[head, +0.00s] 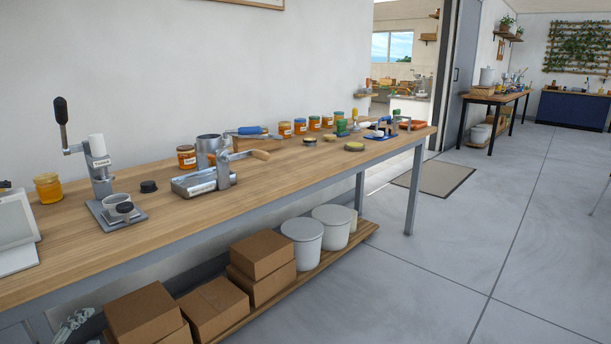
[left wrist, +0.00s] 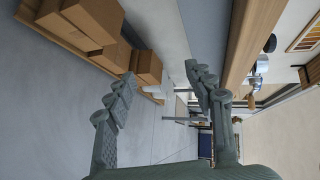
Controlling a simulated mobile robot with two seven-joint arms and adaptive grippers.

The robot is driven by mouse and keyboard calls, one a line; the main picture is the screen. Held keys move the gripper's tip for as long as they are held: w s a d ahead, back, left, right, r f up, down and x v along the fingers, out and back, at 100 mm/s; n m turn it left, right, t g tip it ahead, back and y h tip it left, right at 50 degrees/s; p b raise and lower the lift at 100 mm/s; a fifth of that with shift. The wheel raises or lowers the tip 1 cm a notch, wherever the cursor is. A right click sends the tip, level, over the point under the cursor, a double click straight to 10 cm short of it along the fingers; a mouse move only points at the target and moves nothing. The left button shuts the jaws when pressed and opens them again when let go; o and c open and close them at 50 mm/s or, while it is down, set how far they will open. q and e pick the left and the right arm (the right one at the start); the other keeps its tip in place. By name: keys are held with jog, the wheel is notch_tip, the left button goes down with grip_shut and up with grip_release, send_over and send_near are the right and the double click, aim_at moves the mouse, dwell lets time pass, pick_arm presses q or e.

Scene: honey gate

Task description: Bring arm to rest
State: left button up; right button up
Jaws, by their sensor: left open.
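My left gripper (left wrist: 160,76) is open in the left wrist view, with its two grey-green fingers spread and nothing between them. That view is turned on its side, with the workbench edge to the right of the fingers and the cardboard boxes to the left. Part of the same gripper (head: 75,325) shows at the bottom left of the head view, beside the boxes and below the bench top. It appears clear of the bench. My right gripper is in neither view.
The wooden workbench (head: 130,240) carries a lever press (head: 100,170), a metal clamp device (head: 205,181) and several honey jars. Cardboard boxes (head: 145,313) and white buckets (head: 303,240) stand on its low shelf. The grey floor (head: 420,290) on the right is clear.

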pick_arm(q)
jog(key=s+d+f+n+g+y, duration=0.15)
jog(key=s+f+n+g, duration=0.35)
jog(key=f, duration=0.7)
jog(key=s+d+f+n+g+h, duration=0.3)
jog(key=s+d+f+n+g, duration=0.3)
jog(key=s+d+f, duration=1.2)
jog(key=d+n, duration=0.1)
jog(key=n, duration=0.2)
jog(key=shift+f+g, duration=0.3)
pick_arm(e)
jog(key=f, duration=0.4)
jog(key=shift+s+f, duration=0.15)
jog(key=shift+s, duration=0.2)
